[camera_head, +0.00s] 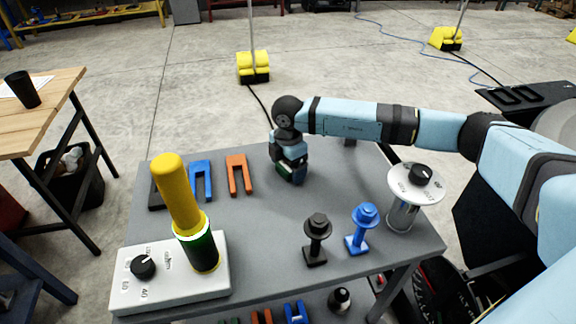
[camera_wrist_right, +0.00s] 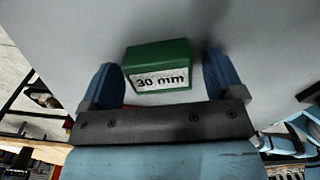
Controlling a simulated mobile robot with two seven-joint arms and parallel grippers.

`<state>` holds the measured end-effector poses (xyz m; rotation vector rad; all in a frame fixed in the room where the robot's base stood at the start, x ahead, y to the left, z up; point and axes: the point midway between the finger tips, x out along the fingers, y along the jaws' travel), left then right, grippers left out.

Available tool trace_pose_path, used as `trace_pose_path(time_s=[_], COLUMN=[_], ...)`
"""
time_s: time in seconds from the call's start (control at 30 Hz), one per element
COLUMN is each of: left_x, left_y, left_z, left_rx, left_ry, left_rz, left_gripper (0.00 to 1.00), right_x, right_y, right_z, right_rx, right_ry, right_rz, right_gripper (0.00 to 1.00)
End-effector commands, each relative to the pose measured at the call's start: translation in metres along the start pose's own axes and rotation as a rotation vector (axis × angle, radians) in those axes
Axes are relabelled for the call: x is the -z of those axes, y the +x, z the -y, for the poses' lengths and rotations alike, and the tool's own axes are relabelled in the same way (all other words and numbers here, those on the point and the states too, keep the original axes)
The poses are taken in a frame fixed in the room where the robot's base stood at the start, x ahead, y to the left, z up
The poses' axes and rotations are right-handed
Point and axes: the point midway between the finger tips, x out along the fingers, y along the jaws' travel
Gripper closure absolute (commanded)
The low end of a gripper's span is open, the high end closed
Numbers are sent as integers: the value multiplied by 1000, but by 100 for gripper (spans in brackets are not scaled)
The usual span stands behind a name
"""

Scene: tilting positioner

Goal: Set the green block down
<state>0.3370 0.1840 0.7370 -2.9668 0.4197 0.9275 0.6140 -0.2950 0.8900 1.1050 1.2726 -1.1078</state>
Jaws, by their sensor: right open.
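The green block (camera_wrist_right: 160,62), labelled "30 mm", is on the grey table top between the two blue fingers of my right gripper (camera_wrist_right: 160,75). A gap shows on each side of the block, so the fingers are apart from it. In the head view the right gripper (camera_head: 291,172) is low over the back right of the table, and the green block (camera_head: 285,171) is mostly hidden by it. My left gripper is not in these views.
The grey table (camera_head: 262,215) also holds a yellow-and-green cylinder (camera_head: 180,200) on a white dial box (camera_head: 190,285), blue (camera_head: 201,180) and orange (camera_head: 239,175) forks, black (camera_head: 317,238) and blue (camera_head: 361,228) bolt-like pieces, and a round white dial stand (camera_head: 404,212). The table's middle is clear.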

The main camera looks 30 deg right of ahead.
Motion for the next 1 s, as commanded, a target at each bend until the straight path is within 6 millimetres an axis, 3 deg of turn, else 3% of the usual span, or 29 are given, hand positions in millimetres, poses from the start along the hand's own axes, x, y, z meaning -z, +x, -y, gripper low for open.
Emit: trace_pose_path(time_s=[0.5, 0.7, 1.0], left_x=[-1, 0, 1], left_y=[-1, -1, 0], left_z=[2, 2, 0], left_rx=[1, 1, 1], left_ry=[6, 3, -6], left_rz=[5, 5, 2], left_gripper=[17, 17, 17], right_x=[0, 0, 0], right_y=[-99, -116, -118], right_z=[0, 0, 0], right_rx=[-3, -1, -1], right_ry=[-1, 0, 0], right_rz=[0, 0, 0], right_gripper=[13, 13, 13])
